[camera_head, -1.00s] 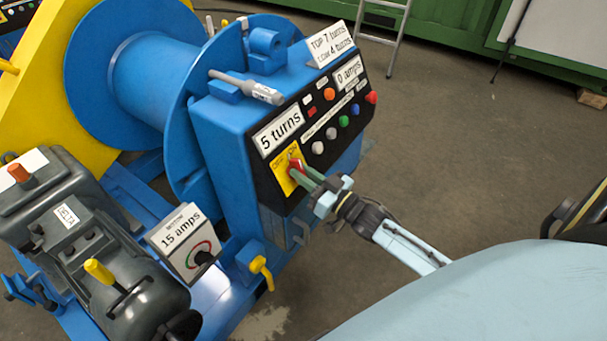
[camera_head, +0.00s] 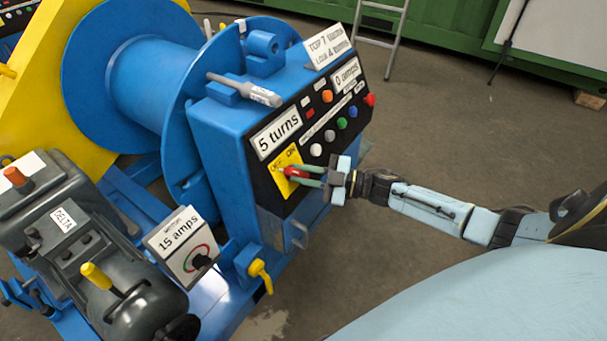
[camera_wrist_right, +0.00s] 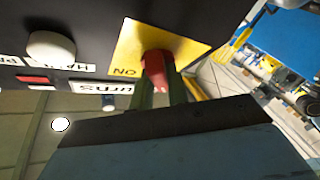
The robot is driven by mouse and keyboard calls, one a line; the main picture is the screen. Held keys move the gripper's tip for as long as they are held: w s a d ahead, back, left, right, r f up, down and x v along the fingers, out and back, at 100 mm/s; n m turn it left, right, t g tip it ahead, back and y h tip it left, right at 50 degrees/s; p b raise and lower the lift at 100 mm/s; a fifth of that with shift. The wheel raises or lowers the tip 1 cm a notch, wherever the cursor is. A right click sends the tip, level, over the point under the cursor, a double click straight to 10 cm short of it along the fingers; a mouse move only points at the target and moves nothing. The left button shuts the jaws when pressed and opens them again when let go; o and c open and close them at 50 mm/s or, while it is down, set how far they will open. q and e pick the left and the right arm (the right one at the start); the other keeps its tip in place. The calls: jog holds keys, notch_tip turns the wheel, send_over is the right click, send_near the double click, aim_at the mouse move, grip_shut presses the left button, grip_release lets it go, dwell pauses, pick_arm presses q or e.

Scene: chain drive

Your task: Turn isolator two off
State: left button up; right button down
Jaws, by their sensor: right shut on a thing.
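The isolator is a yellow plate (camera_head: 283,160) with a red handle (camera_head: 296,173), low on the black control panel. OFF and ON are printed along the plate's upper edge; no number is readable on it. My right gripper (camera_head: 302,176) comes in from the right with its green fingers shut on the red handle. In the right wrist view the red handle (camera_wrist_right: 157,72) sits between the fingers, in front of the yellow plate (camera_wrist_right: 175,43) with ON readable. The fingers partly hide the handle, and its exact setting is hard to tell. My left gripper is not in view.
Several coloured buttons (camera_head: 341,124) sit above the isolator, with a "5 turns" display (camera_head: 277,133) beside them. A "15 amps" box (camera_head: 182,240), a yellow lever (camera_head: 260,270) and a dark motor (camera_head: 85,240) stand lower left.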

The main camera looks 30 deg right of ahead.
jog(key=shift+n+g, duration=0.4)
jog(key=shift+n, duration=0.3)
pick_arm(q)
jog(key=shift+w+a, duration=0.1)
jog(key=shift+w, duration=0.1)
pick_arm(e)
jog(key=c, duration=1.4)
grip_release()
jog(key=shift+o, duration=0.2)
jog(key=shift+d, duration=0.1)
